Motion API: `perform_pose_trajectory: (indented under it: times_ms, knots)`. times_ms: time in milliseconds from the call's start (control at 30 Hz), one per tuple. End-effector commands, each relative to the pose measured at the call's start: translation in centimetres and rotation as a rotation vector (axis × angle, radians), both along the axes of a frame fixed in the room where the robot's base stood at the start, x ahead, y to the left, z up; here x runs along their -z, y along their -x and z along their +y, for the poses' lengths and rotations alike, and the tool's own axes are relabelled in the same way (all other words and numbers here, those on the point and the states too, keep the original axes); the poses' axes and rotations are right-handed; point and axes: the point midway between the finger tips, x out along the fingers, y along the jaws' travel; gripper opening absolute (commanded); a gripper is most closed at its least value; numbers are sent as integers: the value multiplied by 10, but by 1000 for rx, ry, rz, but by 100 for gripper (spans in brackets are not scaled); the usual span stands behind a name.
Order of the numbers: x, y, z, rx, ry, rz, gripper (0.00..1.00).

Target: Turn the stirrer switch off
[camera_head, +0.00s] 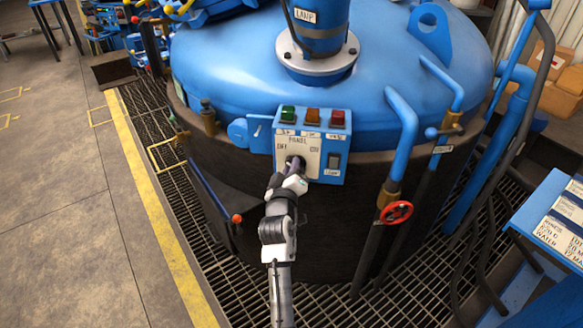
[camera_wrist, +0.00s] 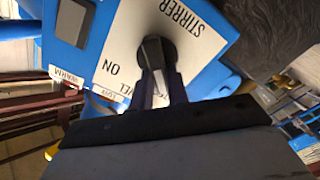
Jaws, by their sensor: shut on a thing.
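The stirrer switch is a black rotary knob (camera_wrist: 156,50) on a white plate (camera_wrist: 190,30) lettered STIRRER and ON in the wrist view. In the head view the plate sits on the blue control box (camera_head: 342,118), with OFF lettered at its left. My gripper (camera_head: 296,168) reaches the plate from below and covers most of the knob there. In the wrist view my gripper's two dark fingers (camera_wrist: 161,86) are shut on the knob's grip from either side. I cannot tell for certain which mark the knob points to.
Green (camera_head: 287,113), orange (camera_head: 312,117) and red (camera_head: 337,118) lamps top the box. A dark rocker switch (camera_head: 333,161) is right of the plate. Blue pipes and a red handwheel (camera_head: 396,212) stand to the right. An orange-knobbed lever (camera_head: 237,218) is at left, above the floor grating (camera_head: 240,300).

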Motion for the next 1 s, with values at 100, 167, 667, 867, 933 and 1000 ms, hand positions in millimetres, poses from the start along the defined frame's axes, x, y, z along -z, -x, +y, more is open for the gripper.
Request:
perform_pose_trajectory:
  times_ms: [100, 167, 667, 867, 933, 1000]
  knots:
    - [1, 0, 0, 0, 2, 2, 20]
    - [1, 0, 0, 0, 2, 2, 28]
    - [3, 10, 2, -1, 0, 2, 38]
    - [5, 49, 7, -3, 0, 1, 38]
    - [5, 65, 9, -1, 1, 2, 38]
    - [5, 82, 12, -1, 1, 2, 38]
